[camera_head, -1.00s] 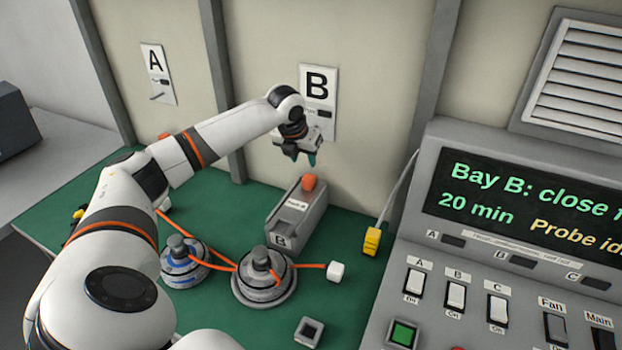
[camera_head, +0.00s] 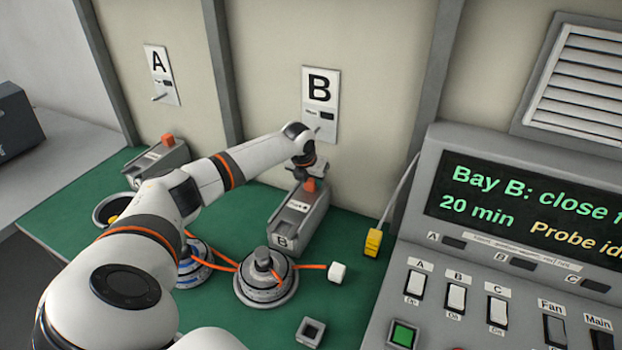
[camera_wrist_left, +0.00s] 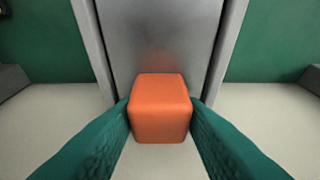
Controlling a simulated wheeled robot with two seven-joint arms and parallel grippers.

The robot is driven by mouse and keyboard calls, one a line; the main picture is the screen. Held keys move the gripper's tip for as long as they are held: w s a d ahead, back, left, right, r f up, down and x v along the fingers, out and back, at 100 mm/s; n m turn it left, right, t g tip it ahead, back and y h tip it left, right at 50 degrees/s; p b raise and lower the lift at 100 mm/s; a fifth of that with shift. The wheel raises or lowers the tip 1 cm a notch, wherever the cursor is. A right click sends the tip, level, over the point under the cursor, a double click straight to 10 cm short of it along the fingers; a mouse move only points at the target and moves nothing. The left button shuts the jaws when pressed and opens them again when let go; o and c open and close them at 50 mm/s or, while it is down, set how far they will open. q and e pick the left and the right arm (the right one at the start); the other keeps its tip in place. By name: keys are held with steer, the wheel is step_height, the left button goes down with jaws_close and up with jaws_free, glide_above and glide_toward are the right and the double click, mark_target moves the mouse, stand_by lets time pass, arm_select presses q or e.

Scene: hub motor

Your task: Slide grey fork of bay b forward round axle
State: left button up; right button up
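The grey fork of bay B is, as far as I can tell, the grey sliding part with an orange knob (camera_head: 310,185) at the far end of the grey B housing (camera_head: 283,240). My left gripper (camera_head: 309,178) is down at this knob, below the B wall plate. In the left wrist view, the teal fingers press close on both sides of the orange knob (camera_wrist_left: 160,108), with no clear gap. The bay B hub motor (camera_head: 265,285) stands in front of the housing, its upright axle (camera_head: 262,257) on top. My right gripper is not in view.
A second hub motor (camera_head: 192,265) is partly hidden behind my left arm. Orange cables run by both motors to a white connector (camera_head: 337,272). A yellow plug (camera_head: 373,242) is at right, beside the console (camera_head: 420,260). An open grey square socket (camera_head: 310,331) is in front.

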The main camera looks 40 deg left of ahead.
mark_target(295, 210)
arm_select(q)
jaws_close()
steer(key=shift+s+r+p, duration=0.1)
steer(key=shift+s+p, duration=0.1)
steer(key=shift+p, duration=0.15)
steer(key=s+d+p, duration=0.1)
steer(key=s+p, duration=0.1)
steer(key=s, duration=0.1)
steer(key=s+d+p, duration=0.1)
steer(key=s+p, duration=0.4)
steer(key=s, duration=0.1)
steer(key=shift+d+r+p, duration=0.15)
steer(key=shift+d+p, duration=0.25)
steer(key=shift+s+d, duration=0.15)
steer(key=shift+s, duration=0.2)
steer(key=shift+f, duration=0.35)
steer(key=shift+d, duration=0.1)
steer(key=shift+o, duration=0.8)
jaws_free()
steer(key=shift+s, duration=0.1)
steer(key=shift+r, duration=0.1)
steer(key=shift+s, duration=0.15)
